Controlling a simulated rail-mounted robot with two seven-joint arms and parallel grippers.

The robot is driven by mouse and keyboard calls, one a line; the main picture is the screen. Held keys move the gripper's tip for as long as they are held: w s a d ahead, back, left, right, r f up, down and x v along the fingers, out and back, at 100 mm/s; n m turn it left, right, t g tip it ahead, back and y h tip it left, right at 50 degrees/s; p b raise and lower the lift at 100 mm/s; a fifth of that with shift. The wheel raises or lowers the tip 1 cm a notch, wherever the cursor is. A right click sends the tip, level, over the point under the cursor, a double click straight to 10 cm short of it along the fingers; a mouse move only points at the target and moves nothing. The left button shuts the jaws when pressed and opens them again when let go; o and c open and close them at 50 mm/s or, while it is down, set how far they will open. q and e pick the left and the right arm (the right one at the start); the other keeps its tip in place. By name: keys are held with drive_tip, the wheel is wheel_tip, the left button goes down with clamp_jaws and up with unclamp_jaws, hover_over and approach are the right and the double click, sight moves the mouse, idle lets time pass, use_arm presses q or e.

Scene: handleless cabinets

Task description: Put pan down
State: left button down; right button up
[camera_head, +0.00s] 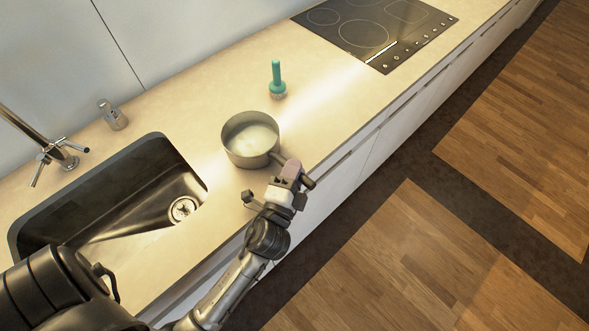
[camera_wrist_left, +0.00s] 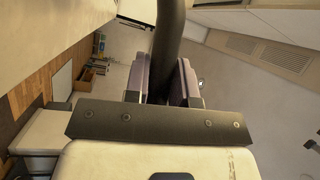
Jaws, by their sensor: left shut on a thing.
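The pan (camera_head: 236,155) is a grey metal pot with a pale inside. In the head view it is upright at the counter, just right of the sink, with its handle toward the front edge. My left gripper (camera_head: 288,175) is shut on the pan's handle near the counter's front edge. In the left wrist view the dark handle (camera_wrist_left: 168,35) runs between the two finger pads. I cannot tell whether the pan's base touches the counter. My right gripper is not in view.
The sink (camera_head: 105,205) with its faucet (camera_head: 60,155) is at the left. A small glass-like container (camera_head: 112,115) stands behind the sink. A green-handled object (camera_head: 277,78) stands behind the pan. The black cooktop (camera_head: 375,30) is at the back right, with clear beige counter (camera_head: 325,95) before it.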

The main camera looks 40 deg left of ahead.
use_arm(q)
drive_tip(key=c, duration=1)
unclamp_jaws()
drive_tip(key=shift+o, duration=0.2)
drive_tip(key=shift+r, duration=0.2)
drive_tip(key=shift+b+v, duration=0.85)
drive_tip(key=shift+v, duration=1.9)
